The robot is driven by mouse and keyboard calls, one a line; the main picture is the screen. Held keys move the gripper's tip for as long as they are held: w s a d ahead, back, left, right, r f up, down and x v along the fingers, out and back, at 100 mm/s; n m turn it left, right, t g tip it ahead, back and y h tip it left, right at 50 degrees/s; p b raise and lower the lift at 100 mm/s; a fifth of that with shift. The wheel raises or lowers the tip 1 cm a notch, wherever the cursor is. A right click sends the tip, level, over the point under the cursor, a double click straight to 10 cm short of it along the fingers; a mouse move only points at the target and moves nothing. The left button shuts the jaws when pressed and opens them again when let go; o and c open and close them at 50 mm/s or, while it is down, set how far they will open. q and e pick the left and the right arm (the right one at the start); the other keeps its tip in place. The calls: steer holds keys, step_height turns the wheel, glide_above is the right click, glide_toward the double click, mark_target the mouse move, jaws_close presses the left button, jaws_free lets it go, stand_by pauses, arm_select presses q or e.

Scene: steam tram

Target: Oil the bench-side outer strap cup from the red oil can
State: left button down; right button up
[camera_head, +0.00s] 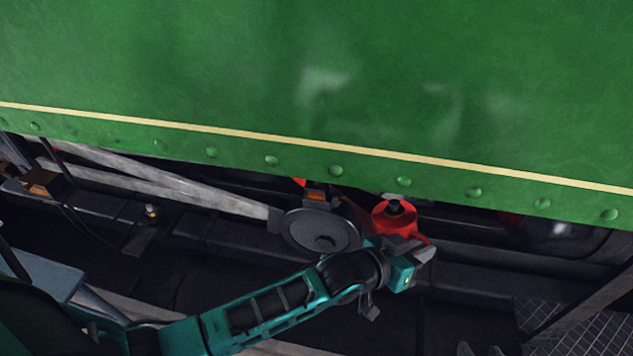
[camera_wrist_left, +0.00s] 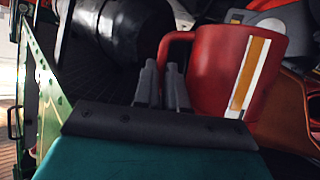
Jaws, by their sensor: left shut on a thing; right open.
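The red oil can (camera_head: 393,222) with a dark top is below the green panel's lower edge, right of a round dark grey disc (camera_head: 318,232). A small orange-brown block (camera_head: 316,195) sits above the disc; I cannot tell if it is the strap cup. My left gripper (camera_head: 422,252) is at the can's lower right. In the left wrist view my left gripper (camera_wrist_left: 163,86) is shut on the handle of the red can (camera_wrist_left: 207,75), which has a white and yellow stripe.
The riveted green panel (camera_head: 320,80) overhangs the works closely above the can. Grey rods (camera_head: 180,185) run from the left to the disc. A small brass-coloured fitting (camera_head: 152,211) stands left of the disc. A tread plate (camera_head: 590,325) lies at the lower right.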

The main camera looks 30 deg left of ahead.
arm_select(q)
steer(key=shift+r, duration=0.3)
stand_by(0.4)
step_height(320, 180, up, 2)
steer(key=shift+w+a+r+n+h+p, duration=0.15)
steer(key=shift+n+h+p, duration=0.15)
steer(key=shift+p, duration=0.75)
step_height(320, 180, down, 6)
steer(key=m+y+b, duration=0.1)
steer(key=m+y, duration=0.1)
steer(key=shift+f+m, duration=0.25)
steer(key=shift+m, duration=0.05)
stand_by(0.4)
stand_by(0.5)
